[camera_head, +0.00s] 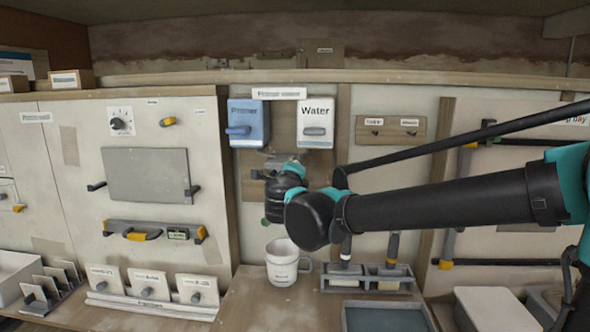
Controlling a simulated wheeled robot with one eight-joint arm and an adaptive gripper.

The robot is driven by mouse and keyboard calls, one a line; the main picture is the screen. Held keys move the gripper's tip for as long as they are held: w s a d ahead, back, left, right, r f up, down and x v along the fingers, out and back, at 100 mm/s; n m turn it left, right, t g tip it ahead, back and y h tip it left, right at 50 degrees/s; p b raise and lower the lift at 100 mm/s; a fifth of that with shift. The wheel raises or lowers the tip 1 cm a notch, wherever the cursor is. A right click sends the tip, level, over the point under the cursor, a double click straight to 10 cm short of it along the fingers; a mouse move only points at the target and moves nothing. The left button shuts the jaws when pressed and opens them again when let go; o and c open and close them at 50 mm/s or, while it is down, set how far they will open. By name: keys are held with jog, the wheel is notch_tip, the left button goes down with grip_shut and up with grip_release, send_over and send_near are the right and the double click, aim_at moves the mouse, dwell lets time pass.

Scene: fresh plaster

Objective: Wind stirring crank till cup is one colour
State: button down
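A white mug (281,266) with a small label stands upright on the wooden counter, its handle to the right. Its contents cannot be made out. Above it a blue box labelled Primer (248,131) and a white box labelled Water (314,131) hang on the wall, each with a lever. My arm comes in from the right and ends in front of the wall above the mug. My gripper (273,205) seems to be at the dark end there, but its fingers cannot be made out. A grey fitting (283,158) shows behind it. No stirring crank can be clearly made out.
Right of the mug, a grey rack (372,279) holds upright handled tools. A grey tray (384,318) lies in front of it. Several labelled plates (150,284) with knobs stand at the left. A dial (121,122) is on the left panel. The counter before the mug is clear.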

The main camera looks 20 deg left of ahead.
jog(key=shift+s+a, duration=0.1)
jog(key=shift+a, duration=0.05)
dwell(0.3)
jog(key=c, duration=1.3)
grip_release()
jog(key=v, duration=1.2)
